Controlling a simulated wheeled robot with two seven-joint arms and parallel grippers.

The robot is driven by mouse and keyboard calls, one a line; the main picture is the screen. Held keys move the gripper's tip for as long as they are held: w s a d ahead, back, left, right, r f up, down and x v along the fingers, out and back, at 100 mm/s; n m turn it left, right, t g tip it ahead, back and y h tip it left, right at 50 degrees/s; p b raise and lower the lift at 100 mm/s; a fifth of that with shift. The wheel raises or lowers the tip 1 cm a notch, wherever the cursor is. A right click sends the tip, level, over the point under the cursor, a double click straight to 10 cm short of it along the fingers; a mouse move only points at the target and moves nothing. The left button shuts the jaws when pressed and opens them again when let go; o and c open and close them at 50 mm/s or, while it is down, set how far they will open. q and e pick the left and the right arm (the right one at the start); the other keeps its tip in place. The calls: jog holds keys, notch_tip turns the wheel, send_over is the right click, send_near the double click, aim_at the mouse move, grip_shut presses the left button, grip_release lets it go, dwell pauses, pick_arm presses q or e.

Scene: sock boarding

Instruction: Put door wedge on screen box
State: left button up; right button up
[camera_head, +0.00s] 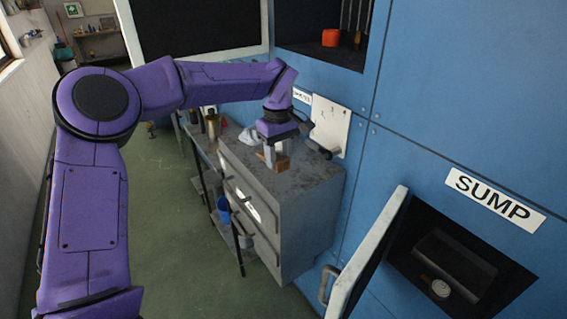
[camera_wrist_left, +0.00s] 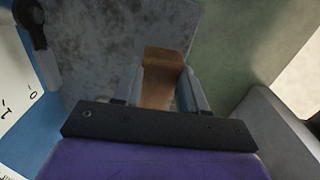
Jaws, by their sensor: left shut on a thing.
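The brown wooden door wedge (camera_head: 283,166) is between the fingers of my left gripper (camera_head: 275,158), over the speckled top of a grey drawer cabinet (camera_head: 325,182). The wedge also shows in the left wrist view (camera_wrist_left: 162,72), with a finger on each side. My left gripper (camera_wrist_left: 165,95) is shut on it. I cannot tell whether the wedge touches the cabinet top. A dark grey box (camera_head: 455,262) sits in the open sump recess at the right; I cannot tell whether it is the screen box. My right gripper is not in view.
The open sump door (camera_head: 368,255) stands out between cabinet and recess. A white panel (camera_head: 331,127) is on the blue wall (camera_head: 470,90) behind the cabinet. A white object (camera_head: 248,134) and bottles stand left of my gripper.

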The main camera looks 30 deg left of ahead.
aim_at(284, 168)
pick_arm(q)
jog(key=shift+w+d+f, duration=0.15)
jog(key=shift+w+f, duration=0.45)
jog(key=shift+f, duration=0.2)
notch_tip(284, 168, down, 3)
jog(key=shift+d+r+p, duration=0.15)
jog(key=shift+r+p, duration=0.05)
jog(key=shift+p, duration=0.1)
jog(key=shift+w+f, duration=0.1)
jog(key=shift+f, duration=0.25)
jog(key=o, duration=1)
jog(key=shift+o, duration=0.2)
notch_tip(284, 168, up, 12)
jog(key=shift+r, duration=0.1)
